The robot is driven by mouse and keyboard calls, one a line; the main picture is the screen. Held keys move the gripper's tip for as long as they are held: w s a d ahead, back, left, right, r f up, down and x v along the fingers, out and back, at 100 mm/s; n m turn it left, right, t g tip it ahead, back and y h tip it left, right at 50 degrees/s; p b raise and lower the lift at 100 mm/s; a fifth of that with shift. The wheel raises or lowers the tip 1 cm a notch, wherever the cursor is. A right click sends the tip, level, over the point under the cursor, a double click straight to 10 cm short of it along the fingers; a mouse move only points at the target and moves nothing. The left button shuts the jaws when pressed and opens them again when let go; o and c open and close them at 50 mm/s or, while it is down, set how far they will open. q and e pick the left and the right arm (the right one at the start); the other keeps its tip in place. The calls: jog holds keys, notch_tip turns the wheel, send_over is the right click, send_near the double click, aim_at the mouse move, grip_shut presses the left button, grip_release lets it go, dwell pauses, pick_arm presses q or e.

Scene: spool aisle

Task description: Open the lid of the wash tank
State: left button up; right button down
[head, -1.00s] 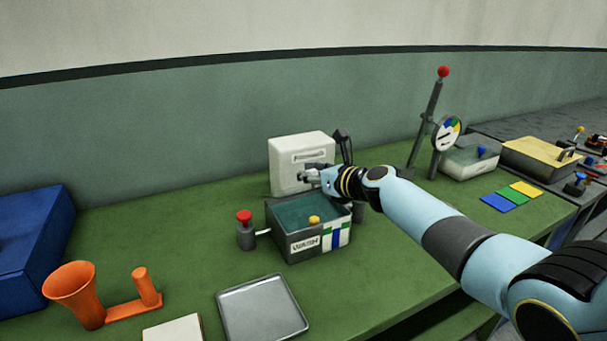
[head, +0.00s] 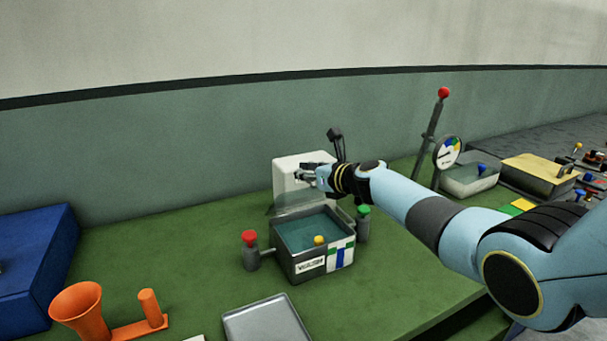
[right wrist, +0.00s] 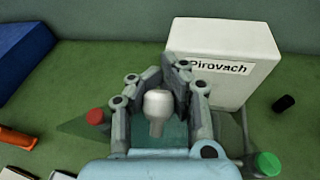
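The wash tank (head: 297,277), a grey box with a "WASH" label and teal inside, stands open-topped on the green table. A greyish, see-through lid (head: 292,209) appears raised along its back edge, in front of the white box; its outline is hard to make out. My right gripper (head: 305,172) is above the tank's back side. In the right wrist view its fingers lie on both sides of a pale knob (right wrist: 157,104), seemingly the lid's, and look closed on it. My left gripper is not in view.
A white box (head: 291,187) labelled "Pirovach" stands close behind the tank. Red (head: 249,238) and green (head: 364,211) knobs flank the tank. A grey tray (head: 265,322), an orange funnel stand (head: 80,310) and a blue box (head: 35,255) are nearby.

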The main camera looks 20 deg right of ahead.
jog(key=shift+w+d+r, duration=0.2)
jog(key=shift+d+r, duration=0.1)
jog(key=shift+r, duration=0.25)
jog(key=c, duration=1.1)
grip_release()
jog(key=shift+s+d+f, duration=0.1)
jog(key=shift+s+d, duration=0.05)
jog(key=shift+s, duration=0.2)
jog(key=shift+c, duration=0.2)
jog(key=shift+o, duration=0.4)
jog(key=shift+a+f, duration=0.15)
jog(key=shift+a, duration=0.05)
jog(key=v, duration=1.2)
jog(key=shift+f, duration=0.1)
jog(key=shift+c, duration=0.4)
